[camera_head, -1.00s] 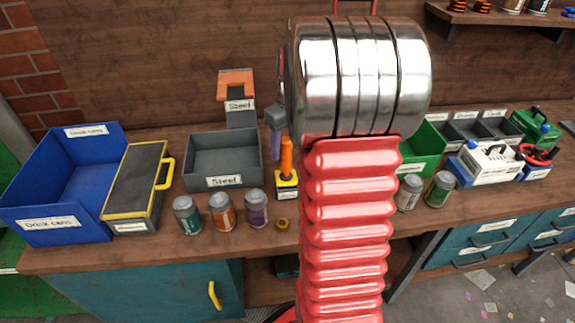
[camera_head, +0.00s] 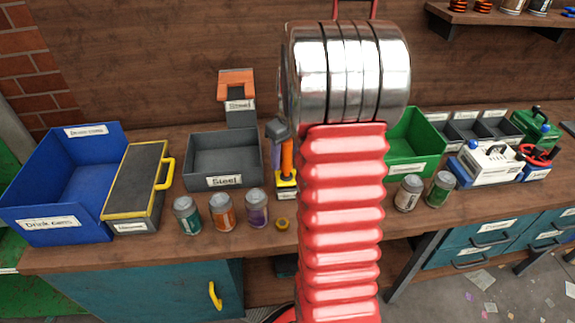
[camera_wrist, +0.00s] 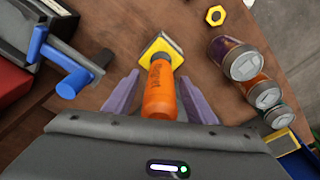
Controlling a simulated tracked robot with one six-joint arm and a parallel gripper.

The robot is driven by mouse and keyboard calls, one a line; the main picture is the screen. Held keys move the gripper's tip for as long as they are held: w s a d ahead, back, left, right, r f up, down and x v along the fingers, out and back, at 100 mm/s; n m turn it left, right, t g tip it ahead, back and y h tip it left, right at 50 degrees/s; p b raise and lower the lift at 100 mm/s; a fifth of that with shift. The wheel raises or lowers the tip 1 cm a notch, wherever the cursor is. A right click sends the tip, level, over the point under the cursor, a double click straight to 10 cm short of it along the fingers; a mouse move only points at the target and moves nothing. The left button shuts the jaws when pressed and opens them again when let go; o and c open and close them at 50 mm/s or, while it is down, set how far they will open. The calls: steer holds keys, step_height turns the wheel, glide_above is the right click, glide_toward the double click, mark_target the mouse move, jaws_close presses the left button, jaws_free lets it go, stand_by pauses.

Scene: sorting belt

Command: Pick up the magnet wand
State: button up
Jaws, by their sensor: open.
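The magnet wand (camera_head: 287,158) has an orange handle and stands upright in a yellow stand (camera_head: 286,181) on the workbench. In the wrist view the orange handle (camera_wrist: 160,92) points toward the camera, with the yellow stand (camera_wrist: 161,44) beyond it. My gripper (camera_wrist: 160,79) is open, with one purple finger on each side of the handle. Gaps show between the fingers and the handle, and neither appears to touch it. In the head view my gripper (camera_head: 276,154) is partly hidden behind my arm and overlaps the wand's left side.
A yellow nut (camera_head: 282,224) lies in front of the stand. Teal (camera_head: 187,216), orange (camera_head: 222,212) and purple (camera_head: 257,209) cans stand to the left. The grey Steel bin (camera_head: 222,181) is behind them. A blue crank-like part (camera_wrist: 72,82) is at left in the wrist view.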

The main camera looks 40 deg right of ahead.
steer(key=shift+c, duration=0.5)
steer(key=c, duration=1.1)
steer(key=shift+r, duration=0.1)
steer(key=shift+c, duration=0.2)
step_height(320, 180, up, 10)
steer(key=shift+f, duration=0.1)
